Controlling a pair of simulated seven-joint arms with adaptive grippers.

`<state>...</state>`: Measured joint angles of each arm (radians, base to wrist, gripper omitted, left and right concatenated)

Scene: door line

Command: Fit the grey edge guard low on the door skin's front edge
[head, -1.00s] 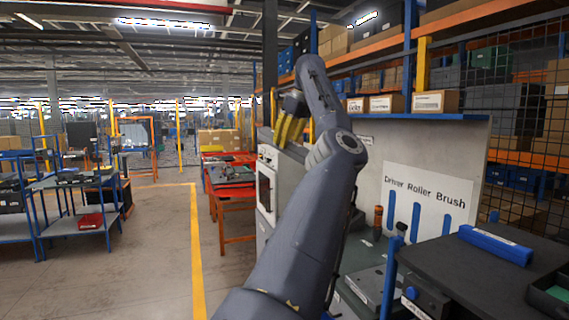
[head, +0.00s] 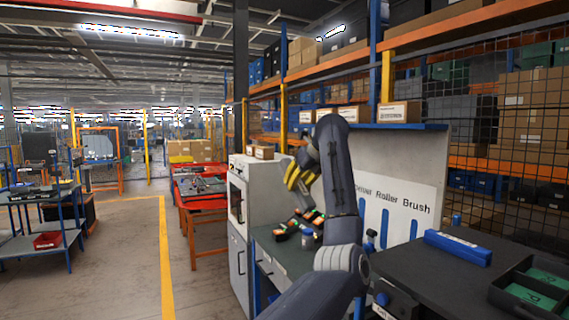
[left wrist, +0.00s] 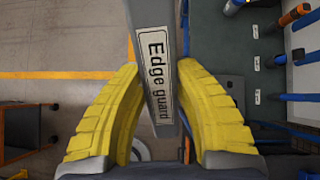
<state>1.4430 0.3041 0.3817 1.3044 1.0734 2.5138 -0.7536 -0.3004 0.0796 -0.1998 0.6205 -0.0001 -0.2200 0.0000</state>
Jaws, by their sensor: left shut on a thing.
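The edge guard (left wrist: 158,80) is a long grey strip with a white "Edge guard" label, running up and down in the left wrist view. My left gripper (left wrist: 160,70) is shut on it, with a ribbed yellow finger on each side. In the head view my left gripper (head: 297,178) hangs above the left end of the workbench, and I cannot make out the guard there. I cannot identify the door skin in either view. My right gripper is in neither view.
The workbench (head: 270,248) carries orange, black and green items (head: 300,222). A grey cabinet (head: 262,180) stands behind. A dark table (head: 440,285) at right holds a blue block (head: 458,247) and a black tray (head: 503,290). The floor aisle (head: 110,275) at left is clear.

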